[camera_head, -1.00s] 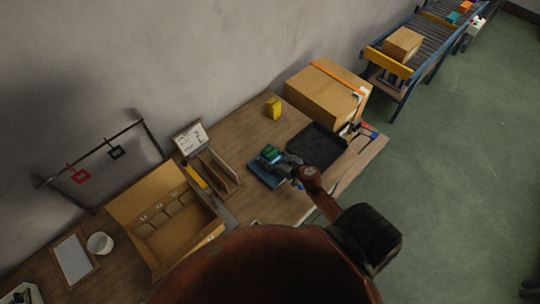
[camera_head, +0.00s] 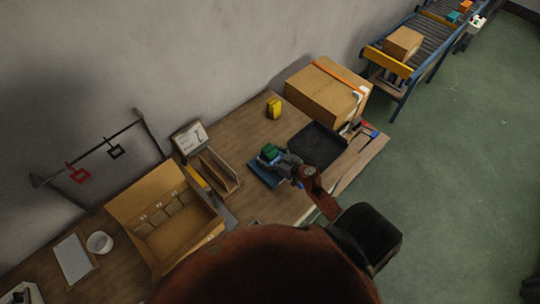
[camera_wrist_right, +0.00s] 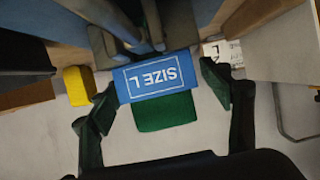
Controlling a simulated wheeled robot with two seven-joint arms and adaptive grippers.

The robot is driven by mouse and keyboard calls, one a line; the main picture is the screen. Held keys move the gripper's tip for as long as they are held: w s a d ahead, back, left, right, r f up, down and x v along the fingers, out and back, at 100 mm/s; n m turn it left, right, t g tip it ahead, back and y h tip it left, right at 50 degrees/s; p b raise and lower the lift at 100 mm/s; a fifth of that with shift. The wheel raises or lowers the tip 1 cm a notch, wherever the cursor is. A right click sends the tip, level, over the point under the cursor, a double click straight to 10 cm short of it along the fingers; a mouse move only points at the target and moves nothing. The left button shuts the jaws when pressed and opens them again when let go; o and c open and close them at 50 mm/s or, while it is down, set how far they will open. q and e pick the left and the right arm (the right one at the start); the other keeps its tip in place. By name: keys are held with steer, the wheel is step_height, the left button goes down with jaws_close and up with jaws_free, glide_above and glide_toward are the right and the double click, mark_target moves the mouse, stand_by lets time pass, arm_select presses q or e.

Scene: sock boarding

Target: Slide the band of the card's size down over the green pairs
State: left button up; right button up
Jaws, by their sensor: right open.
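My right gripper (camera_head: 284,162) is over the green pairs (camera_head: 269,152) on the table. In the right wrist view its two fingers (camera_wrist_right: 160,95) are open and spread on either side of a blue band (camera_wrist_right: 164,75) printed "SIZE L". The green pairs (camera_wrist_right: 166,112) show beyond the band's edge. The band seems to be around them, but the fingers' contact with it cannot be told. The white card (camera_head: 190,138) stands at the table's back; part of it, with an "L", shows in the wrist view (camera_wrist_right: 221,50). My left gripper is not in view.
A black tray (camera_head: 333,166) and a large cardboard box (camera_head: 321,94) are beyond the gripper. A yellow block (camera_head: 274,107) stands at the back. A wooden rack (camera_head: 218,166) and an open carton (camera_head: 120,207) are to the left. Red (camera_head: 80,175) and black (camera_head: 115,152) tags hang from a rail.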

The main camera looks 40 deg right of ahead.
steer(key=v, duration=1.2)
